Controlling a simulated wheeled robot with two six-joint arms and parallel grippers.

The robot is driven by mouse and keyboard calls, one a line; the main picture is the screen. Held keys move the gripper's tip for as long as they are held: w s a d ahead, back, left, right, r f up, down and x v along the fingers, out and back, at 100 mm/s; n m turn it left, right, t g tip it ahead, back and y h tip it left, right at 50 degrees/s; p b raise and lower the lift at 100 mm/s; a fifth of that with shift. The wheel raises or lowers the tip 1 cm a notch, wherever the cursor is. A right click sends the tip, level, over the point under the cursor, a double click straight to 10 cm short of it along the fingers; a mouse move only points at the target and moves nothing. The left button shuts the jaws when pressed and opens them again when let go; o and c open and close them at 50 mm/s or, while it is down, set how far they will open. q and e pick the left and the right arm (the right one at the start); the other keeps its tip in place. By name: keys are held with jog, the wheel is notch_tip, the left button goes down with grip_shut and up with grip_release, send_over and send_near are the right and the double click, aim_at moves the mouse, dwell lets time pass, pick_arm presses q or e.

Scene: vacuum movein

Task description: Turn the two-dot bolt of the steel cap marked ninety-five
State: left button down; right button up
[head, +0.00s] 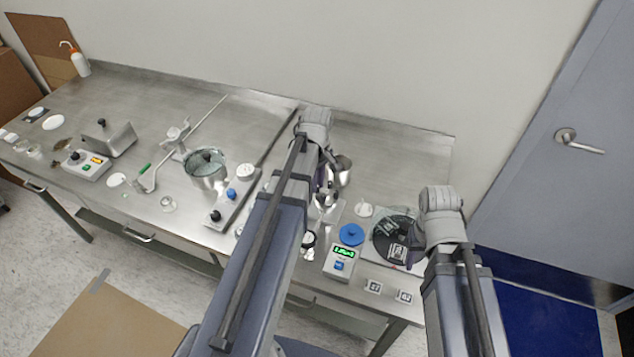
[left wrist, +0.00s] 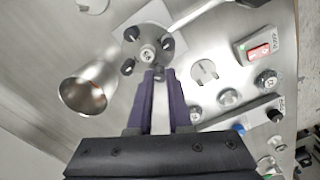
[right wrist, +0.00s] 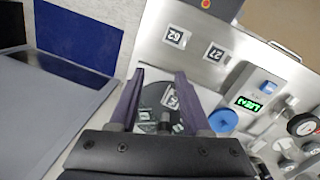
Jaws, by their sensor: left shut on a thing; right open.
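The steel cap (left wrist: 147,53) is round, with several dark-headed bolts around its rim and a small mark at its centre too blurred to read. It sits on a pale square plate in the left wrist view. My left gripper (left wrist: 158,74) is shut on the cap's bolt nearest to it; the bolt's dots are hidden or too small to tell. In the head view the left gripper (head: 322,190) covers part of the cap. My right gripper (right wrist: 160,74) is open and empty over a black disc (right wrist: 152,98) bearing tagged pieces; it also shows in the head view (head: 408,250).
A rod reaches the cap from the upper right. A box with a red switch (left wrist: 262,50) and small round pieces lie right. A scale (head: 341,262), blue lid (head: 351,234) and two tags (head: 373,287) are near the front edge.

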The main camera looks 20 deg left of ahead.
pick_arm(q)
jog(key=shift+m, duration=1.3)
jog(key=c, duration=0.8)
grip_release()
jog(key=shift+c, duration=0.2)
jog(key=shift+r, duration=0.1)
notch_tip(320, 180, up, 8)
jog(key=p, duration=0.8)
jog(key=shift+f, duration=0.2)
